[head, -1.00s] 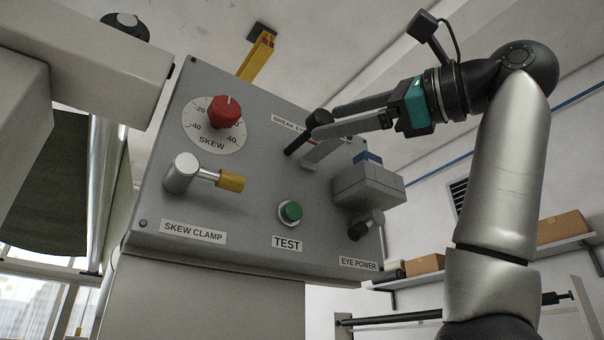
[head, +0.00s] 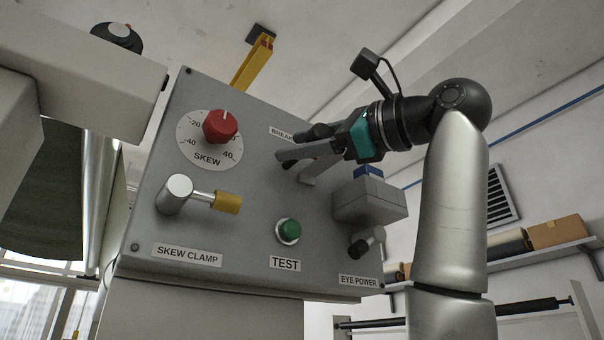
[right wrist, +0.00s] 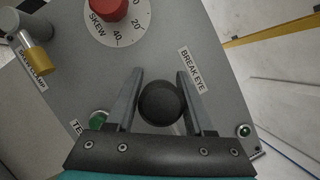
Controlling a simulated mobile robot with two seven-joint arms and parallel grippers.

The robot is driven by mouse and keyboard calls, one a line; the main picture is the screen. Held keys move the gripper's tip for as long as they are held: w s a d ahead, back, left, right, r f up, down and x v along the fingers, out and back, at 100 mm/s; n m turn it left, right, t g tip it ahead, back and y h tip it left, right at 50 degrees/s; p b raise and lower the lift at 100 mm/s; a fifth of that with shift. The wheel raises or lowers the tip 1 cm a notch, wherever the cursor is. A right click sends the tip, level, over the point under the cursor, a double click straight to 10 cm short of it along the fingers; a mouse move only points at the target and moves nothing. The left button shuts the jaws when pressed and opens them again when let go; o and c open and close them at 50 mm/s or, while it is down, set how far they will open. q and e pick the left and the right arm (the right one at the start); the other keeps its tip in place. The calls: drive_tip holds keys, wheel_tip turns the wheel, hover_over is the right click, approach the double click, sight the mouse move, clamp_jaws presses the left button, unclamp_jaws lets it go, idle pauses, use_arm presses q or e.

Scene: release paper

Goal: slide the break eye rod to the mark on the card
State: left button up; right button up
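The break eye rod's round black knob (right wrist: 160,102) shows in the right wrist view, between the two fingers of my right gripper (right wrist: 158,77). The fingers stand apart on either side of it; I cannot tell whether either touches it. In the head view, my right gripper (head: 289,145) reaches in from the right to the upper right of the panel and largely hides the rod. My left gripper is not in view.
The grey panel (head: 250,245) carries a red skew knob (head: 220,126), a skew clamp (head: 175,194) with a yellow-ended lever, and a green test button (head: 288,230). A grey box (head: 368,200) juts out below my right gripper, above the black eye power knob (head: 367,243).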

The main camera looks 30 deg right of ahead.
clamp_jaws()
idle(1.0)
